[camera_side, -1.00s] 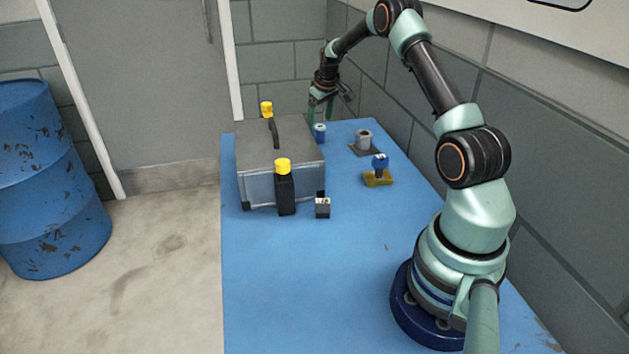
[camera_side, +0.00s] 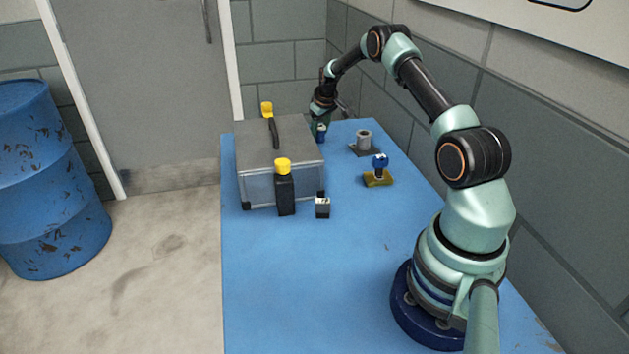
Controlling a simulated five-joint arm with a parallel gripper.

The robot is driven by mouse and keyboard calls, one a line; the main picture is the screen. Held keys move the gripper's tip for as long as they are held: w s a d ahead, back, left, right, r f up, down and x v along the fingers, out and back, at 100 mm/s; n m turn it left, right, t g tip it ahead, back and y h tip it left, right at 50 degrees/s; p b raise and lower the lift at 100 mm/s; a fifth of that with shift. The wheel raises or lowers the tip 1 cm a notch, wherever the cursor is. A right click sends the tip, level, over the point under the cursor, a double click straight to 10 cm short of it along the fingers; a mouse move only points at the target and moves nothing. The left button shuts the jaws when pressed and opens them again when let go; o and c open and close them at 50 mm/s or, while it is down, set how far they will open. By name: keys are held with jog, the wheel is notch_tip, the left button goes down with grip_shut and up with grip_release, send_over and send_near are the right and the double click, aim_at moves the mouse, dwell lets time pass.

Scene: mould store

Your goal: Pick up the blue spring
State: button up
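A grey case (camera_side: 285,150) with a handle stands left of the piece. A grey cylinder (camera_side: 364,140), a blue-knobbed part on a yellow base (camera_side: 378,178) and a small metal block (camera_side: 322,208) stand nearby. The table's front (camera_side: 300,290) is clear.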

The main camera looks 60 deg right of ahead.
grip_shut()
